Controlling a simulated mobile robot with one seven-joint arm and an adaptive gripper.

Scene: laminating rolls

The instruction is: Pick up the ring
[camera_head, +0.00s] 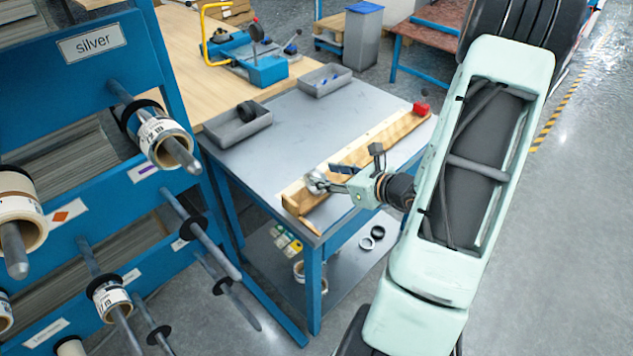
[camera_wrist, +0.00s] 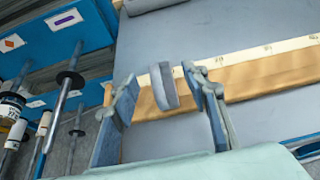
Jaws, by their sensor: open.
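A grey, disc-like piece (camera_wrist: 163,87), which looks like the ring seen nearly edge-on, stands between the two fingers of my gripper (camera_wrist: 162,98) in the wrist view. A gap shows on each side of it, and its hole cannot be made out. It is by the wooden rail; whether it touches the rail is not clear. In the head view my gripper (camera_head: 328,184) is low over the near end of the wooden rail (camera_head: 372,148), open, with the grey piece at its tips hard to separate from the fingers.
Two grey trays (camera_head: 237,127) stand at the back. A blue rack (camera_head: 75,80) with rolls on pegs is at left. Loose rings (camera_head: 366,243) lie on the lower shelf.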

